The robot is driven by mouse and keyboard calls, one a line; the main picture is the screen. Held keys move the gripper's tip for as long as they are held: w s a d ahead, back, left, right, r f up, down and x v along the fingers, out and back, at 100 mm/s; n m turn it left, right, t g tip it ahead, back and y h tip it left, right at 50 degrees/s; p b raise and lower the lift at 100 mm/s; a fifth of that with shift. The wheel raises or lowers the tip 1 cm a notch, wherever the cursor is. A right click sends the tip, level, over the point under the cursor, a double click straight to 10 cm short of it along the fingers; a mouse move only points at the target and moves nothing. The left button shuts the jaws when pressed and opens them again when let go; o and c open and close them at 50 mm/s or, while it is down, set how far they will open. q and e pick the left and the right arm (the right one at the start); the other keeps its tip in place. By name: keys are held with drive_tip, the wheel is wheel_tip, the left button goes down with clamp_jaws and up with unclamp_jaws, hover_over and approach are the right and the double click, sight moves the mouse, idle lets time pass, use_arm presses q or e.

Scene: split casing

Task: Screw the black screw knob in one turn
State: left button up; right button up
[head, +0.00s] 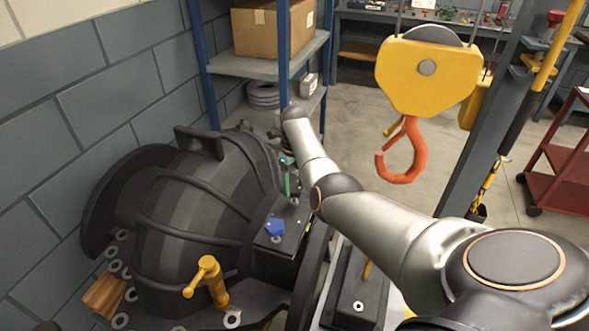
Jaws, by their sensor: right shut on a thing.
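The large dark casing (205,195) stands at the left against the wall, with a flat flange along its right side. My right arm reaches in from the right, and my right gripper (287,157) is at the far end of that flange. It is shut on the black screw knob, which is mostly hidden behind the wrist and fingers. A green screw (286,184) stands upright just in front of the gripper. My left gripper is out of view.
A yellow hoist block (428,75) with an orange hook (402,155) hangs right of my arm. A shelf (250,67) with a cardboard box (272,27) stands behind the casing. A red cart (568,155) is at the far right. Floor between is clear.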

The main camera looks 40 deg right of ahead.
sight(294, 188)
drive_tip(key=shift+w+r+m, duration=0.1)
drive_tip(key=shift+r+m, duration=0.05)
drive_tip(key=shift+m, duration=1.35)
drive_tip(key=o, duration=1.1)
drive_tip(key=shift+c, duration=0.2)
drive_tip(key=o, duration=0.3)
wheel_tip(294, 188, up, 12)
drive_tip(key=shift+r+b, duration=0.2)
drive_tip(key=shift+b, duration=0.25)
drive_tip(key=shift+f, duration=0.1)
